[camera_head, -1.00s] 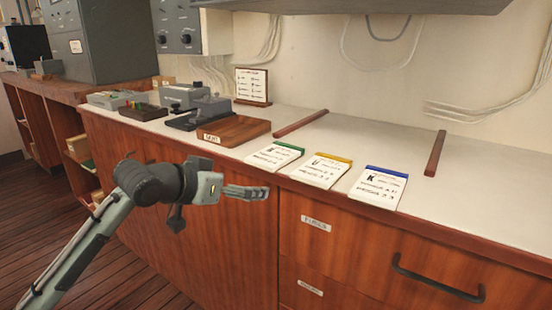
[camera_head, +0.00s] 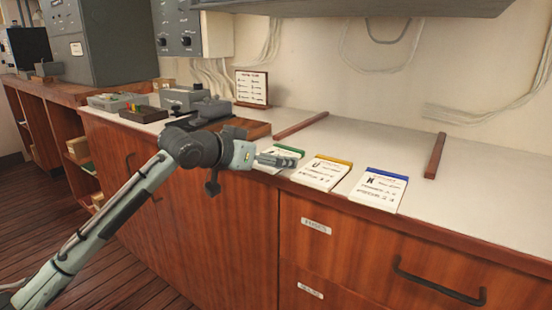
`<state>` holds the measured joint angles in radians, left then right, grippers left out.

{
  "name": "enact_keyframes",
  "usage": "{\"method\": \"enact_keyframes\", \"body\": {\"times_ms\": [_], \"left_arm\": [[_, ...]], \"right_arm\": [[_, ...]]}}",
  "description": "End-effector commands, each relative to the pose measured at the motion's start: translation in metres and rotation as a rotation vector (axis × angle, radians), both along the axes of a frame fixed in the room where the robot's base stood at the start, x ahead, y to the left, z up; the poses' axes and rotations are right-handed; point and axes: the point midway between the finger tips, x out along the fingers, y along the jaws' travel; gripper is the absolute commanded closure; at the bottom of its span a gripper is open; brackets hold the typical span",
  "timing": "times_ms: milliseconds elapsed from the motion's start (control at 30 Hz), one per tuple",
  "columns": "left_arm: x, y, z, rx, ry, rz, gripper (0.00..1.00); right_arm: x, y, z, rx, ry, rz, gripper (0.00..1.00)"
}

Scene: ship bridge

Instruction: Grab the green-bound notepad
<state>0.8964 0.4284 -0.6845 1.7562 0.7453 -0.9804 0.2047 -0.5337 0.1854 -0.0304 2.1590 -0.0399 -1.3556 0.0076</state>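The green-bound notepad (camera_head: 288,153) lies on the counter near its front edge, the leftmost of a row of three pads. Its green binding strip is along the far edge. My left gripper (camera_head: 290,162) is over the front left part of this pad and hides some of its page. I cannot tell whether the fingers touch the pad, or whether they are open or shut. My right gripper is not in view.
A yellow-bound pad (camera_head: 321,174) and a blue-bound pad (camera_head: 379,190) lie to the right. Two wooden strips (camera_head: 301,125) (camera_head: 435,155) lie behind. A wooden-based device (camera_head: 249,128) stands left, partly behind my arm. The counter right of the pads is clear.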

Motion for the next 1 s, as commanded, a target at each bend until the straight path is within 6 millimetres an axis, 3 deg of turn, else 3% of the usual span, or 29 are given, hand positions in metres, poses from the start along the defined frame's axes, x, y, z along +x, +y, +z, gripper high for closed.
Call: {"method": "enact_keyframes", "body": {"times_ms": [167,600,867,1000], "left_arm": [[0.0,0.0,0.0,0.001,-0.001,0.001,0.08],[0.0,0.001,0.001,0.0,-0.001,0.001,0.59],[0.0,0.001,0.002,0.0,-0.002,0.001,0.59],[0.0,0.0,0.012,0.0,-0.004,0.0,0.59]], "right_arm": [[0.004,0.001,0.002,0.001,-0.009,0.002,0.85],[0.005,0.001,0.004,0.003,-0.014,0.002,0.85],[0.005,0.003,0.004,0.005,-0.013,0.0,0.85],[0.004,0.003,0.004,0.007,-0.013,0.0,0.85]]}}
